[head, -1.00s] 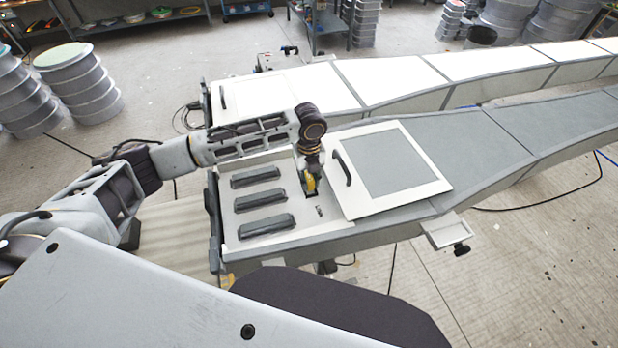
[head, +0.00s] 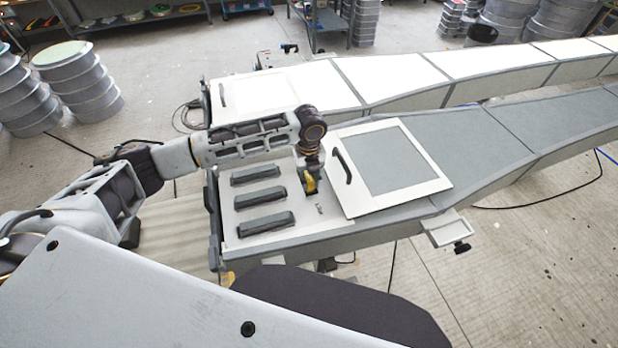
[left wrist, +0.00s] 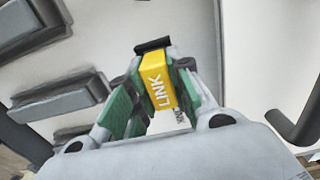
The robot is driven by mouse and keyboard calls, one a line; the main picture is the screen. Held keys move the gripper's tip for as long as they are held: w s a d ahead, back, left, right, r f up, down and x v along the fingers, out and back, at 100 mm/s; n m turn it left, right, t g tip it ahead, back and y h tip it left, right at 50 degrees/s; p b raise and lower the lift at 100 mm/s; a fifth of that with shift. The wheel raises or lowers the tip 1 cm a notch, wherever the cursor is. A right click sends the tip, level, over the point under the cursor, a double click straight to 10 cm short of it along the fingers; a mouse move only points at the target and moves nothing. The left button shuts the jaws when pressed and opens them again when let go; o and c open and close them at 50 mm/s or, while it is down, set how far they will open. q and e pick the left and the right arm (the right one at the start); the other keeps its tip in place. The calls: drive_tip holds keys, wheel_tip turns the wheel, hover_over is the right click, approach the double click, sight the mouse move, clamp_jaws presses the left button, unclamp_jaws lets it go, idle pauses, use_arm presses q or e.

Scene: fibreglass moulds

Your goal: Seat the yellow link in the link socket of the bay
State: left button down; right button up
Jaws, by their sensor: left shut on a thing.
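The yellow link (left wrist: 157,88), marked LINK, is between the green-padded fingers of my left gripper (left wrist: 150,95) in the left wrist view. The gripper is shut on it. In the head view my left gripper (head: 309,183) points down over the right part of the white bay (head: 310,227), with the yellow link (head: 310,186) showing at its tip. A black piece (left wrist: 152,45) is at the far end of the link; I cannot tell whether it is the socket's edge. The link socket is mostly hidden, so I cannot tell how deep the link sits.
Several dark grey blocks (head: 263,199) lie in the bay left of the gripper. A white-framed lid with a black handle (head: 341,168) lies just right of it; the handle also shows in the left wrist view (left wrist: 297,125). A second mould (head: 400,78) stands behind.

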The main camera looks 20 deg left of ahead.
sight(309, 177)
use_arm(q)
drive_tip(key=shift+f, duration=0.2)
drive_tip(key=c, duration=1.2)
unclamp_jaws()
drive_tip(key=shift+f, duration=0.1)
wheel_tip(309, 177, up, 12)
idle(0.7)
